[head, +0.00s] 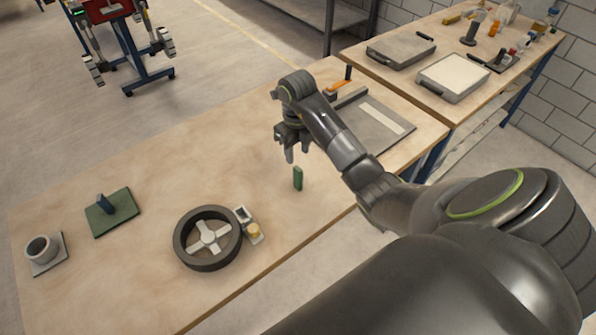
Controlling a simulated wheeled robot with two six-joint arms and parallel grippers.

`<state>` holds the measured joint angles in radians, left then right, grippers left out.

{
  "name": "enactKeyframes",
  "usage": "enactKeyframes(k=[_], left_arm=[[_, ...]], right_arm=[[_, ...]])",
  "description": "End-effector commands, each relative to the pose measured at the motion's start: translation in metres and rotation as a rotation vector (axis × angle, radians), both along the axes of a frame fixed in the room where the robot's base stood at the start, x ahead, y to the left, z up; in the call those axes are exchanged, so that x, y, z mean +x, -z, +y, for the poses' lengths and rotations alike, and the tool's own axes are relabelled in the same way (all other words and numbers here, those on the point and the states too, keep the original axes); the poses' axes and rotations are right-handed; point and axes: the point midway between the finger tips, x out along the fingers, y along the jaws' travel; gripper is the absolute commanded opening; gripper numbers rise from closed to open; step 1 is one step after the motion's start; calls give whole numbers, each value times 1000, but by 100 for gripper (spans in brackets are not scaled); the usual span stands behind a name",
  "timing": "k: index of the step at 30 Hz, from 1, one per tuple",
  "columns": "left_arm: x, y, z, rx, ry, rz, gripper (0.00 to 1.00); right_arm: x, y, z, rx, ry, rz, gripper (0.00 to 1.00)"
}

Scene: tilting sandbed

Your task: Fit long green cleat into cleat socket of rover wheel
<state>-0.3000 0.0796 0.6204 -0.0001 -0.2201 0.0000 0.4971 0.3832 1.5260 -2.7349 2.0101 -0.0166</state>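A long green cleat (297,179) stands upright on the near table, right of the wheel. My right gripper (296,154) points down just above and slightly left of it in the picture. Its fingers look parted and empty, and I see no contact with the cleat. The rover wheel (181,249) lies flat on the table, a dark ring with a pale spoked hub. Its cleat socket is too small to make out. My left gripper is not in view.
A grey tray (375,128) lies behind my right arm. The table's middle is clear.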

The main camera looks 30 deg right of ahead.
Motion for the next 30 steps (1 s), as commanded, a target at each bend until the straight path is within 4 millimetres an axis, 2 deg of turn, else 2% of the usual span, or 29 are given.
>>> enactKeyframes(k=[1,3,11,16,20,24,30], left_arm=[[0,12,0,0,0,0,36],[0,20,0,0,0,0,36],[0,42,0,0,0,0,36],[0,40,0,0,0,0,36],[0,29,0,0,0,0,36],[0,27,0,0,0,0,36],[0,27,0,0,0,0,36]], right_arm=[[0,12,0,0,0,0,40],[0,20,0,0,0,0,40],[0,42,0,0,0,0,40],[-2,51,1,1,1,4,40],[-5,67,1,3,1,6,40],[-4,86,1,2,1,3,40],[-4,94,1,1,-1,0,40]])
